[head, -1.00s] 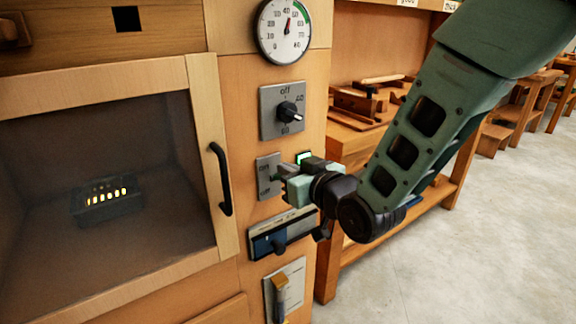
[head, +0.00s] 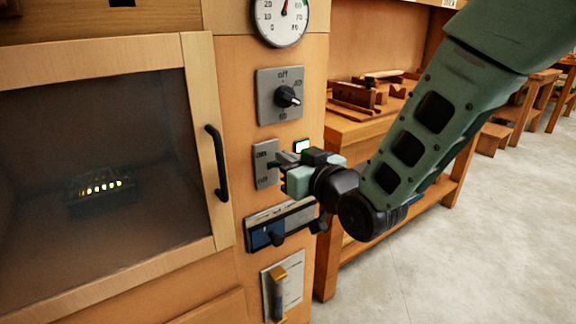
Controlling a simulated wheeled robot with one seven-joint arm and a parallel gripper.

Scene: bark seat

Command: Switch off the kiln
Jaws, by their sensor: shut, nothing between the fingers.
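The kiln is a wooden cabinet with a glass door (head: 95,150) and a row of glowing bars (head: 103,187) inside. On its front panel is a rotary knob (head: 287,97) on a grey plate marked "off" at the top; its pointer is turned to the right. Below it is a grey switch plate (head: 264,163) with small lettering, too blurred to read fully. A green-rimmed light (head: 301,146) is lit beside it. My gripper (head: 279,169) is shut and empty, its tips at the switch plate's right part. The gripper hides that part, and contact cannot be told.
A round gauge (head: 282,15) is above the knob. A blue slider panel (head: 280,226) lies just under my gripper, and a lever plate (head: 284,288) is lower. The black door handle (head: 217,163) sticks out at left. A wooden bench (head: 345,135) stands at right, with open floor beyond.

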